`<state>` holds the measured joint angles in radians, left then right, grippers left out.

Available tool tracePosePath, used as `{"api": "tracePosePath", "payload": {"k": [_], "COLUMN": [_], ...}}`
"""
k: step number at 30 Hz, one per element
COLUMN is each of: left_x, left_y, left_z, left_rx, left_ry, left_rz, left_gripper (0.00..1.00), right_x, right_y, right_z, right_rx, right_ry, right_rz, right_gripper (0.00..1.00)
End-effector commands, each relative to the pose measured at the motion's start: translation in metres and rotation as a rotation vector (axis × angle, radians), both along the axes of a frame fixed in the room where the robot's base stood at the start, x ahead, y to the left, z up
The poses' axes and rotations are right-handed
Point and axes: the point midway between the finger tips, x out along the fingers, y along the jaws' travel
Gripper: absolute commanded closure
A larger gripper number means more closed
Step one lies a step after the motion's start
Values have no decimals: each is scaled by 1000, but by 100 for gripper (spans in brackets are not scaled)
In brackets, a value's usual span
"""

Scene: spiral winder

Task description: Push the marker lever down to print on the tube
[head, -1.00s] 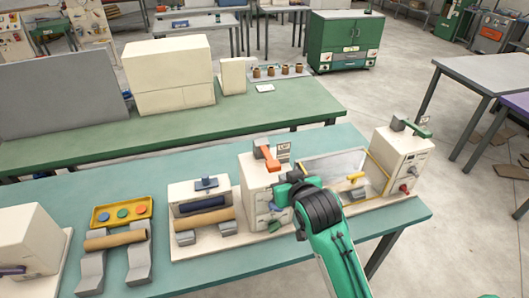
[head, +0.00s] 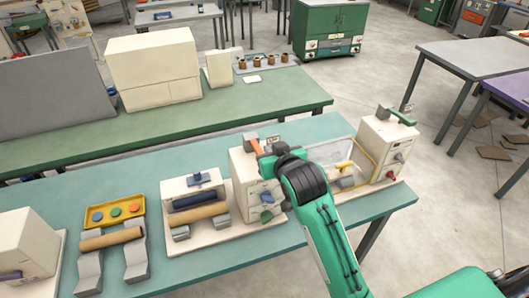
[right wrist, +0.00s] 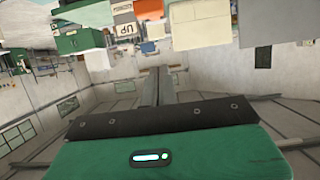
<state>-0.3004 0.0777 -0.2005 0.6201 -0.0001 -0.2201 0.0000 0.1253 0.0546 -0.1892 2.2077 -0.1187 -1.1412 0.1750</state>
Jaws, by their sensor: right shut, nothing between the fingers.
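An orange lever (head: 256,146) with a grey block at its back end sits on top of a cream cabinet (head: 242,178) of the winder. My right gripper (head: 268,161) is at the front end of this lever and hides part of it; I cannot tell whether they touch. In the right wrist view its fingers (right wrist: 158,84) are shut and empty. A brown tube (head: 205,213) lies on grey cradles before a cream unit with a blue handle (head: 198,178). Another brown tube (head: 112,239) lies further left. No lever is marked by name. My left gripper is out of view.
A second cream cabinet (head: 378,160) with a green lever (head: 402,117) stands right of my arm. A yellow tray (head: 117,212) with coloured discs is at left. An UP sign (right wrist: 125,29) shows in the right wrist view. The teal table (head: 330,122) is bare behind the machines.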

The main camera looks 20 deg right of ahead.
Motion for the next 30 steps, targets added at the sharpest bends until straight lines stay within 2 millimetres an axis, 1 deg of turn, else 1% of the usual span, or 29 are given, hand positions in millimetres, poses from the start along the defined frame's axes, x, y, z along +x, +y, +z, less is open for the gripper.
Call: {"api": "tracePosePath", "payload": {"k": [1, 9, 11, 12, 18, 23, 30], "left_x": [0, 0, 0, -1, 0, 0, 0], "left_y": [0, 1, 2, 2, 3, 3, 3], "left_z": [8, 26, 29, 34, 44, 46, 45], "left_rx": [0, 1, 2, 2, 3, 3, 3], "left_ry": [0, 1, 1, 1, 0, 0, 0], "left_rz": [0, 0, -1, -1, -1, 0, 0], "left_gripper": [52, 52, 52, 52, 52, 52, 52], "right_x": [9, 50, 57, 54, 50, 50, 49], "right_y": [0, 1, 2, 1, 1, 1, 1], "right_z": [0, -16, -21, -30, -53, -60, -62], "right_rx": [-1, 0, -1, -1, 0, 0, 0], "right_ry": [3, 2, 4, 7, 4, 1, 0], "right_rz": [-1, -1, -1, -1, -1, -1, 0], "right_gripper": [100, 100, 100, 100, 100, 100, 100]}}
